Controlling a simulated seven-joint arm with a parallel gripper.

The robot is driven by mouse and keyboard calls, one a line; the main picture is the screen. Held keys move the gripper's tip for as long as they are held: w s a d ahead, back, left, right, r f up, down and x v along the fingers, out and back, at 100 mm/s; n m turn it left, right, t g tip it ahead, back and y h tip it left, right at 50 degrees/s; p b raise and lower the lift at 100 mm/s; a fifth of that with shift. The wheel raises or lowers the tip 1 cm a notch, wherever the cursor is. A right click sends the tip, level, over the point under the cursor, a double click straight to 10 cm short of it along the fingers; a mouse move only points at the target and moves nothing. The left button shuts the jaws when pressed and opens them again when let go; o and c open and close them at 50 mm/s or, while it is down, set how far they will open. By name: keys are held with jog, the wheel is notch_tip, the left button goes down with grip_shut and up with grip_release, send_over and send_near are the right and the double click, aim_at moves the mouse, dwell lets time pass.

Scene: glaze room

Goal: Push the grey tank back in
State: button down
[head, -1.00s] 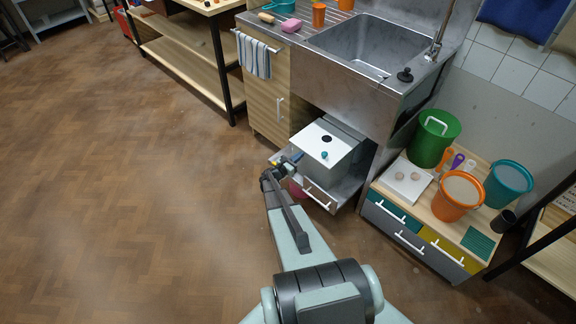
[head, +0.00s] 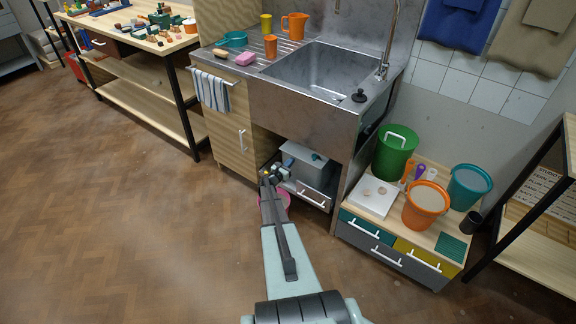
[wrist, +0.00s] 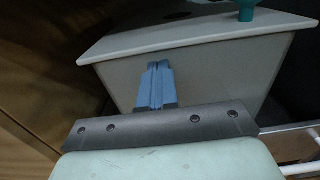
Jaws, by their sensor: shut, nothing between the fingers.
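The grey tank (head: 306,168) stands in the open bay under the sink, on a low pull-out with a white handle (head: 313,198). Most of its lid is in the sink's shade. In the wrist view the tank's pale front wall (wrist: 215,80) and overhanging lid (wrist: 200,38) fill the upper middle, with a teal knob (wrist: 247,10) on top. My gripper (head: 281,170) is at the tank's front left. Its blue fingers (wrist: 155,85) are shut and empty, pointing at the front wall below the lid edge. Whether they touch it I cannot tell.
A pink bucket (head: 268,208) stands on the floor beside my arm. A wooden cabinet (head: 232,130) bounds the bay on the left, and a metal side panel (head: 352,178) on the right. A low drawer unit (head: 388,248) with buckets stands further right. The floor at left is clear.

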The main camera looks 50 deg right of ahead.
jog(key=shift+d+r, duration=0.1)
jog(key=shift+d, duration=0.55)
jog(key=a, duration=1.5)
jog(key=shift+a+f, duration=0.15)
jog(key=shift+f, duration=0.05)
